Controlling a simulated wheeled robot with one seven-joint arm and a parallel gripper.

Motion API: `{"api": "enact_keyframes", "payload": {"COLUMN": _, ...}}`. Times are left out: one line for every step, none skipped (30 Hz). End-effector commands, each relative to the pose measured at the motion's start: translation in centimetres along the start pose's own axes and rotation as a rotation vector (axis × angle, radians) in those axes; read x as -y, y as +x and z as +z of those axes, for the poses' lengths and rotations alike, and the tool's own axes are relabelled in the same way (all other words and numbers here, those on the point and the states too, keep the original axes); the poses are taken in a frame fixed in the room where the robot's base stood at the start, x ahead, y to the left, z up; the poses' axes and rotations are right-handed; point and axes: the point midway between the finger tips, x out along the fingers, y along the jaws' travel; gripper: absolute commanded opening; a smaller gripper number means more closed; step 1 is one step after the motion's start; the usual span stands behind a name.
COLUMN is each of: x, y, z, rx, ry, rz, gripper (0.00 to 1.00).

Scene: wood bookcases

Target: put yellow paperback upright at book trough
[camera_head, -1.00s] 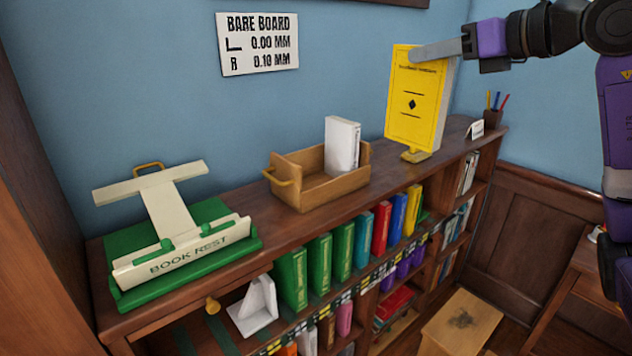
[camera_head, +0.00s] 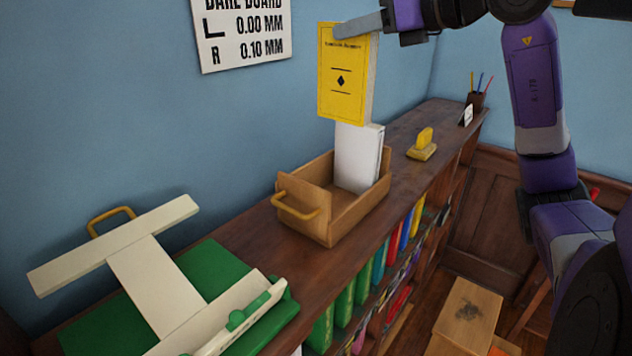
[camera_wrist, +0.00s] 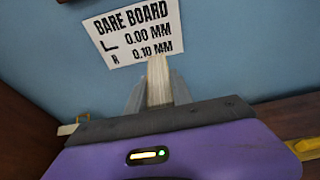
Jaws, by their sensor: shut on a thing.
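The yellow paperback (camera_head: 342,80) is held upright in the air, its yellow cover facing the head camera. My gripper (camera_head: 358,26) is shut on its upper part. In the wrist view, the pale page edges (camera_wrist: 158,80) show between my fingers. The wooden book trough (camera_head: 335,222) sits on top of the bookcase, with a yellow handle at its left end. A white book (camera_head: 357,160) stands in the trough toward its right side. The paperback's lower edge overlaps the white book's top in the picture; whether they touch is unclear.
A green and cream book rest (camera_head: 150,275) lies left of the trough. A yellow stamp-like object (camera_head: 423,146) and a pen cup (camera_head: 474,104) stand to the right. A sign (camera_head: 240,32) hangs on the wall behind. The trough's left part looks empty.

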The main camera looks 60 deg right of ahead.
Motion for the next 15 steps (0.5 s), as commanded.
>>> {"api": "enact_keyframes", "payload": {"x": 0.0, "y": 0.0, "z": 0.0, "rx": 0.002, "ry": 0.0, "rz": -0.001, "gripper": 0.0}}
{"api": "enact_keyframes", "payload": {"x": 0.1, "y": 0.0, "z": -0.1, "rx": 0.002, "ry": 0.001, "rz": -0.001, "gripper": 0.0}}
{"api": "enact_keyframes", "payload": {"x": 0.1, "y": 0.1, "z": -0.4, "rx": 0.001, "ry": 0.002, "rz": 0.0, "gripper": 0.0}}
{"api": "enact_keyframes", "payload": {"x": 0.1, "y": 0.2, "z": -0.7, "rx": 0.0, "ry": 0.003, "rz": 0.0, "gripper": 0.0}}
{"api": "enact_keyframes", "payload": {"x": 0.1, "y": 0.3, "z": -1.1, "rx": 0.0, "ry": 0.003, "rz": 0.001, "gripper": 0.0}}
{"api": "enact_keyframes", "payload": {"x": 0.1, "y": 0.4, "z": -1.7, "rx": 0.0, "ry": 0.003, "rz": 0.0, "gripper": 0.0}}
{"api": "enact_keyframes", "payload": {"x": 0.1, "y": 0.6, "z": -2.3, "rx": 0.0, "ry": 0.005, "rz": 0.0, "gripper": 0.0}}
{"api": "enact_keyframes", "payload": {"x": 0.1, "y": 0.7, "z": -2.8, "rx": 0.001, "ry": 0.006, "rz": 0.0, "gripper": 0.0}}
{"api": "enact_keyframes", "payload": {"x": 0.1, "y": 0.9, "z": -3.6, "rx": 0.0, "ry": 0.005, "rz": 0.001, "gripper": 0.0}}
{"api": "enact_keyframes", "payload": {"x": 0.1, "y": 1.1, "z": -4.2, "rx": 0.0, "ry": 0.006, "rz": 0.001, "gripper": 0.0}}
{"api": "enact_keyframes", "payload": {"x": 0.1, "y": 1.3, "z": -4.8, "rx": 0.001, "ry": 0.007, "rz": 0.001, "gripper": 0.0}}
{"api": "enact_keyframes", "payload": {"x": 0.0, "y": 1.5, "z": -5.6, "rx": 0.001, "ry": 0.005, "rz": 0.001, "gripper": 0.0}}
{"api": "enact_keyframes", "payload": {"x": 0.0, "y": 1.6, "z": -6.2, "rx": 0.0, "ry": 0.006, "rz": 0.001, "gripper": 0.0}}
{"api": "enact_keyframes", "payload": {"x": 0.1, "y": 1.8, "z": -6.8, "rx": 0.0, "ry": 0.007, "rz": 0.0, "gripper": 0.0}}
{"api": "enact_keyframes", "payload": {"x": 0.1, "y": 2.0, "z": -7.6, "rx": 0.0, "ry": 0.007, "rz": 0.0, "gripper": 0.0}}
